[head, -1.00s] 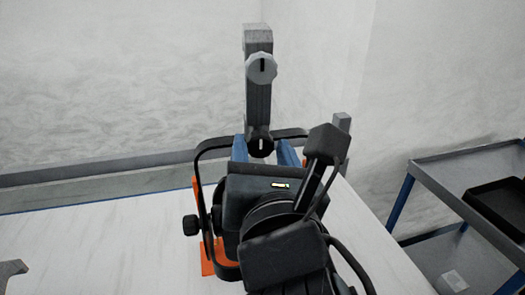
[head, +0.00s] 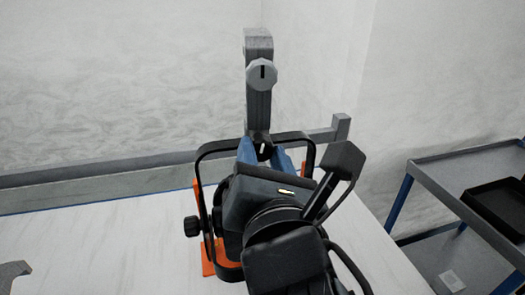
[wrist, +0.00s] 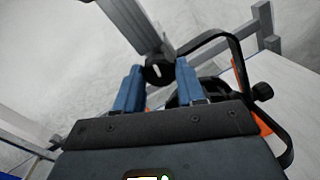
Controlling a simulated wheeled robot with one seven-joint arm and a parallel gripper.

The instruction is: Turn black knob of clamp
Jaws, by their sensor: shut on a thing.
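The grey clamp (head: 258,108) stands upright above the black yoke. The black knob (head: 263,149) is at its lower end and has a light mark on its face. The black knob also shows in the wrist view (wrist: 158,73). My gripper (head: 265,155) is shut on the black knob, with one blue finger on each side. The wrist view shows my gripper (wrist: 159,72) with its fingertips against the knob's sides. A grey knob (head: 262,74) with a black mark sits higher on the clamp, clear of my fingers. My gripper's body hides much of the lamp.
The black yoke (head: 201,165) arches around my fingers, with a side knob (head: 192,227) at left. Orange parts (head: 208,262) stand on the white table (head: 100,245). A grey rail (head: 90,175) runs behind. A cart (head: 450,190) with a black tray (head: 497,205) stands at right.

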